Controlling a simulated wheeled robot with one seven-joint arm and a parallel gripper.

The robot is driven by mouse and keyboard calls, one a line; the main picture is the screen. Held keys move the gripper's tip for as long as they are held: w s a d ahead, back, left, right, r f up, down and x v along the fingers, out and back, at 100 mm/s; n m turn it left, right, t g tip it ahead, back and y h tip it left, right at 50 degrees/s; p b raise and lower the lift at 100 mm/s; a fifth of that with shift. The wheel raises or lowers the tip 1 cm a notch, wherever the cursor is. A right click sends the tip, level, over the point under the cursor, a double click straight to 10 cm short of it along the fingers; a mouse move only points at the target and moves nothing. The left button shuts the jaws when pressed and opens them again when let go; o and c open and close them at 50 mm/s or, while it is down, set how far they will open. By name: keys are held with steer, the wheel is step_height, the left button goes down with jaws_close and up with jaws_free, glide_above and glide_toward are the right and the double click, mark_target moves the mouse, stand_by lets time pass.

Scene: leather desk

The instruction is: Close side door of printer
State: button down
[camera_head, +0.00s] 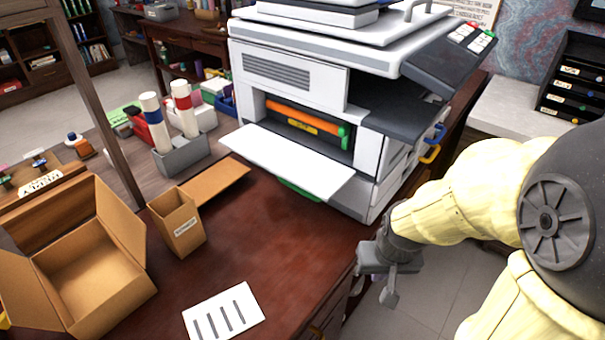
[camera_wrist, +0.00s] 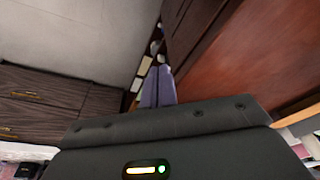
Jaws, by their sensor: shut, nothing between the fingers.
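The white and grey printer (camera_head: 385,165) stands on the dark red desk. Its side door (camera_head: 290,165), a flat white panel, is open and sticks out nearly level from the lower body. The opening behind it shows an orange and green roller (camera_head: 305,117). My gripper (camera_head: 389,296) is off the desk's right edge, below and to the right of the door, touching neither door nor printer. Its fingers also show in the wrist view (camera_wrist: 157,86), closed together and empty. The wrist view does not show the printer.
An open cardboard box (camera_head: 95,265), a small carton (camera_head: 178,222) and a white sheet with dark bars (camera_head: 224,314) are on the desk. A grey holder with tubes (camera_head: 181,155) stands left of the door. Bare desk (camera_head: 285,225) lies in front of it.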

step_height(320, 180, up, 9)
steer(key=s+a+m+g+y+p, duration=0.1)
steer(key=s+m+g+p, duration=0.15)
steer(key=p, duration=0.85)
steer(key=w+a+f+m+g+y, duration=0.2)
steer(key=a+f+m+g+y, duration=0.25)
steer(key=a+m+y, duration=0.45)
steer(key=w+f+m+t+y, duration=0.1)
steer(key=w+m+t+y, duration=0.1)
steer(key=w+m+t, duration=0.2)
steer(key=w+d+f+m+t+y, duration=0.1)
steer(key=w+f+m+t+y, duration=0.1)
steer(key=w+t, duration=0.3)
steer(key=w+d+f+m+t+y, duration=0.1)
steer(key=w+f+m+t+y, duration=0.1)
steer(key=w+m+t, duration=0.3)
steer(key=shift+w+d+f+m+t+y+p, duration=0.15)
steer(key=shift+m+t+y, duration=0.1)
steer(key=shift+t, duration=0.5)
steer(key=shift+w+d+f+m+t+y+p, duration=0.15)
steer(key=shift+t+y, duration=0.1)
steer(key=shift+t, duration=0.5)
steer(key=shift+a+r, duration=0.1)
steer(key=shift+a, duration=0.05)
steer(key=p+x, duration=0.2)
steer(key=x, duration=0.8)
